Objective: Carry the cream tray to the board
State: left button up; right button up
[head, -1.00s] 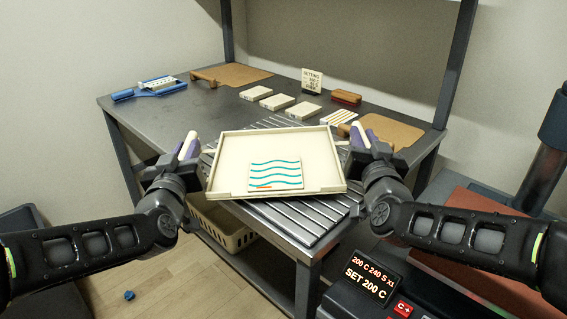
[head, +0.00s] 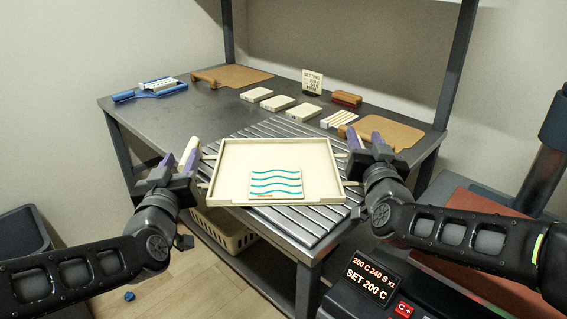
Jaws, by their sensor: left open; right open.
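The cream tray (head: 230,185) is shallow and rectangular, with a low rim and short side handles. It appears to rest on the grey ribbed board (head: 318,222) on the table, its near edge close to the board's front. A white tile with teal wavy lines (head: 275,181) lies in the tray. My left gripper (head: 188,157) is open beside the tray's left side, close to its handles. My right gripper (head: 366,148) is open beside its right side, also close to the handles. The exact gaps between the fingers and the handles are hard to tell.
Behind the tray are several cream blocks (head: 279,104), a small sign (head: 312,82), a reddish-brown block (head: 346,98) and brown paddle boards (head: 239,76). A blue tool (head: 152,89) lies far left. A machine with a display (head: 370,276) stands at front right.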

pick_arm(q)
jog(key=shift+s+a+f, duration=0.1)
jog(key=shift+s+f, duration=0.05)
jog(key=shift+s, duration=2.2)
pick_arm(e)
jog(key=shift+f+g, duration=0.4)
jog(key=shift+f, duration=1.4)
pick_arm(q)
jog(key=shift+w, duration=0.1)
pick_arm(e)
jog(key=shift+s, duration=0.1)
pick_arm(q)
jog(key=shift+w+f, duration=0.15)
jog(key=shift+w, duration=0.05)
pick_arm(e)
jog(key=shift+s+r, duration=0.1)
jog(key=shift+s, duration=0.45)
jog(key=shift+t, duration=0.3)
jog(key=s, duration=0.2)
jog(key=s+r, duration=0.2)
jog(key=s, duration=0.1)
jog(key=shift+s+a+r, duration=0.15)
jog(key=shift+s, duration=0.15)
pick_arm(q)
jog(key=shift+w, duration=0.15)
pick_arm(e)
jog(key=shift+s+r, duration=0.25)
jog(key=shift+s, duration=0.3)
